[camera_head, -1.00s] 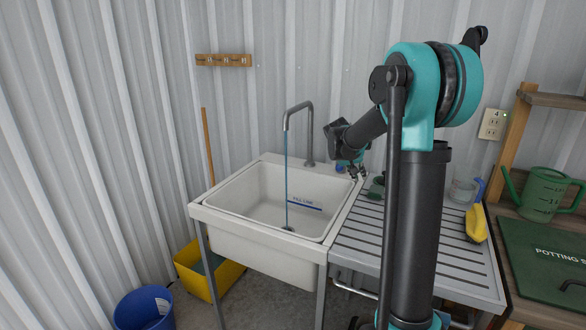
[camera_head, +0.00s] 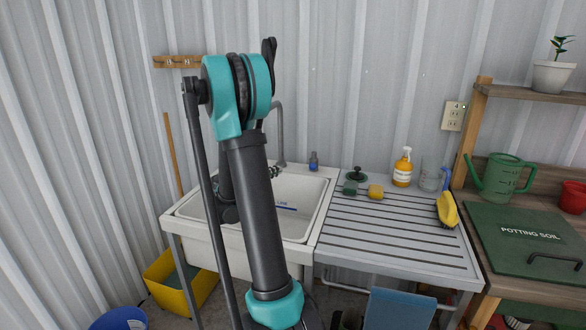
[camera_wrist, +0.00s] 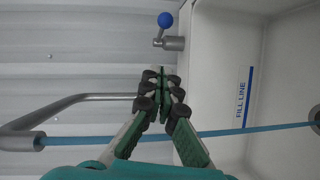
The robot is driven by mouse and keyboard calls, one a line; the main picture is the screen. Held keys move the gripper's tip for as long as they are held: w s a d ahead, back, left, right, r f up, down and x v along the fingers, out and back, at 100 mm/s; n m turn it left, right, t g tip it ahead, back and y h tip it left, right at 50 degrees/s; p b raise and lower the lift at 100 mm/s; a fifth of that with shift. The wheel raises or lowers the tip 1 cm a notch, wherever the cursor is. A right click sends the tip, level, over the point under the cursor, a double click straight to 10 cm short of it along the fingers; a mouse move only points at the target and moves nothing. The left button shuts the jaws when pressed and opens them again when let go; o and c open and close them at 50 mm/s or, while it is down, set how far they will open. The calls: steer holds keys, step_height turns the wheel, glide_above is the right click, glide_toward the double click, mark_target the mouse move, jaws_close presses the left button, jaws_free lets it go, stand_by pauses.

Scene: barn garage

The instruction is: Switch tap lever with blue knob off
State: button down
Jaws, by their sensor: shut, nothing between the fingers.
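The tap lever's blue knob (camera_wrist: 165,20) is at the top of the wrist view, on a short metal stem beside the sink wall. It also shows in the head view (camera_head: 314,158), on the sink's back ledge right of the spout (camera_head: 280,135). The curved spout (camera_wrist: 80,98) lies left in the wrist view. A blue water stream (camera_wrist: 270,128) runs from it into the basin. My gripper (camera_wrist: 163,95) is shut and empty, between spout and knob in that view, apart from the knob. In the head view my arm mostly hides it and the stream.
The white sink (camera_head: 325,200) has a ribbed drainboard (camera_head: 385,228) on its right. A yellow soap bottle (camera_head: 402,170), sponge (camera_head: 376,191) and green scrubber (camera_head: 356,174) stand at its back. A corrugated wall is close behind. A yellow bin (camera_head: 185,300) is below left.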

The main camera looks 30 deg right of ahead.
steer(key=shift+d, duration=0.1)
steer(key=s+d+x, duration=0.1)
steer(key=s+x, duration=0.1)
steer(key=x, duration=1.1)
steer(key=shift+s, duration=0.4)
steer(key=shift+s+a+f, duration=0.1)
steer(key=shift+f, duration=0.05)
